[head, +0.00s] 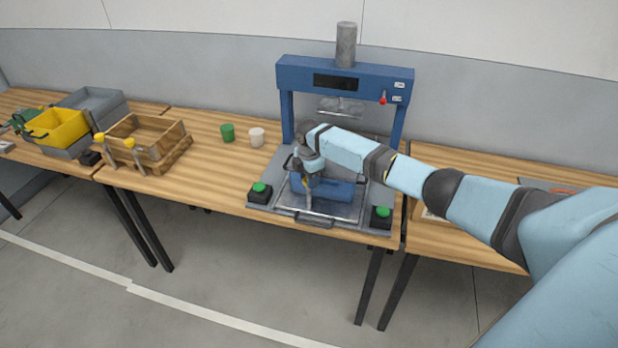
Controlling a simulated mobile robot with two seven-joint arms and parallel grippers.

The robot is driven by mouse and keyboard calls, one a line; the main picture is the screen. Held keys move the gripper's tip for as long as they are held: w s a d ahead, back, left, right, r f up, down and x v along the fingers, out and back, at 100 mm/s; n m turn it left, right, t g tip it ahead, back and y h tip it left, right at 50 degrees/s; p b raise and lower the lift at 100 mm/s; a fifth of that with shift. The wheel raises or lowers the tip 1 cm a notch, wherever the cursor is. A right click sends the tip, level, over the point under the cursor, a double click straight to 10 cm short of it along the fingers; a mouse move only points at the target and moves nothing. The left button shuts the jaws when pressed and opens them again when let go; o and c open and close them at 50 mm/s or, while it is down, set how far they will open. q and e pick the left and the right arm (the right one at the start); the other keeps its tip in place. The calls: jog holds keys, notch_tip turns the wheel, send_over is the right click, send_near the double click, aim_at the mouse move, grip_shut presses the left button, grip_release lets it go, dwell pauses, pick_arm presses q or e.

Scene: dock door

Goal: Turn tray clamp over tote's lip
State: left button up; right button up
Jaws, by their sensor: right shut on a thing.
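A blue tote (338,191) lies on the flat metal tray (345,212) in the press. My right gripper (308,187) points down at the tote's left end, reaching in from the right. It is shut on a small part there, which looks like the tray clamp; the fingers and wrist mostly hide it. I cannot tell whether the clamp is over the tote's lip. My left gripper is not in view.
The blue press frame (345,77) stands around the tray. Green-topped buttons (260,188) and (381,212) flank it. Green (228,132) and white (257,137) cups, a wooden crate (148,143) and a yellow bin (58,126) are left.

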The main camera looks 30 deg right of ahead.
jog(key=o, duration=0.6)
jog(key=shift+o, duration=0.2)
jog(key=shift+r, duration=0.15)
notch_tip(320, 180, up, 14)
jog(key=b, duration=0.1)
jog(key=shift+b, duration=0.3)
jog(key=shift+a+f, duration=0.1)
jog(key=shift+f, duration=0.15)
